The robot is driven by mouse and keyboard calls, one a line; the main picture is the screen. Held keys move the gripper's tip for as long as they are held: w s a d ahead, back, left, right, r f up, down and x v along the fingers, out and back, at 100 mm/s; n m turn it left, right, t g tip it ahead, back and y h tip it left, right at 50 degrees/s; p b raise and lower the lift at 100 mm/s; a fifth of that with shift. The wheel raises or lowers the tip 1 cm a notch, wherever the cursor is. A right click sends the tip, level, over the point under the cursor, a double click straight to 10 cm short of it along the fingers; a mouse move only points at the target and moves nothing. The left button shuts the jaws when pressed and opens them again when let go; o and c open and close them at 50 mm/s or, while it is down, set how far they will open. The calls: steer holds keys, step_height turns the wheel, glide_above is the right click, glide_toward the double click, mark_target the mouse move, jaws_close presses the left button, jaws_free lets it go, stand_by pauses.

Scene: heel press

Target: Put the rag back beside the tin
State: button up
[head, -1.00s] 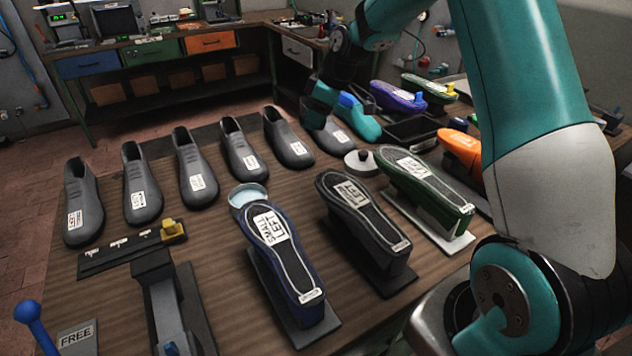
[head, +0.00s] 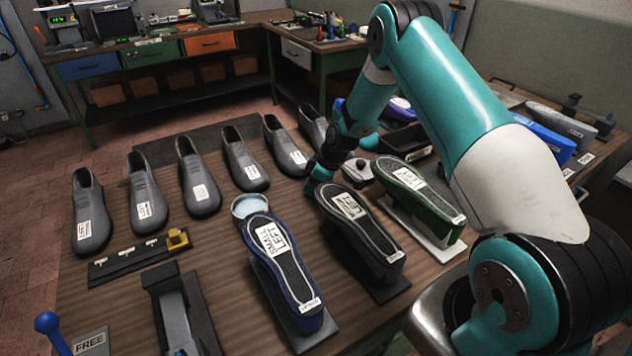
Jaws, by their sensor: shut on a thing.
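The open round tin (head: 250,205), with pale blue stuff inside, stands on the wooden bench behind the toe of the dark blue "SMALL LEFT" last. My gripper (head: 320,185) points down, low over the bench, to the right of the tin and just behind the black last's toe. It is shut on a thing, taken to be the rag. The rag itself cannot be made out; the gripper and the black last hide that spot. A grey round lid (head: 358,170) lies just right of my gripper, partly hidden.
Dark blue (head: 282,262), black (head: 362,235) and green (head: 420,190) lasts stand on stands close in front and to the right. Several grey shoes (head: 200,180) line the back. A label bar with a yellow block (head: 178,239) lies at left. Bare wood shows left of the tin.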

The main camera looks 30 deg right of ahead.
steer(key=shift+f, duration=0.15)
steer(key=o, duration=1)
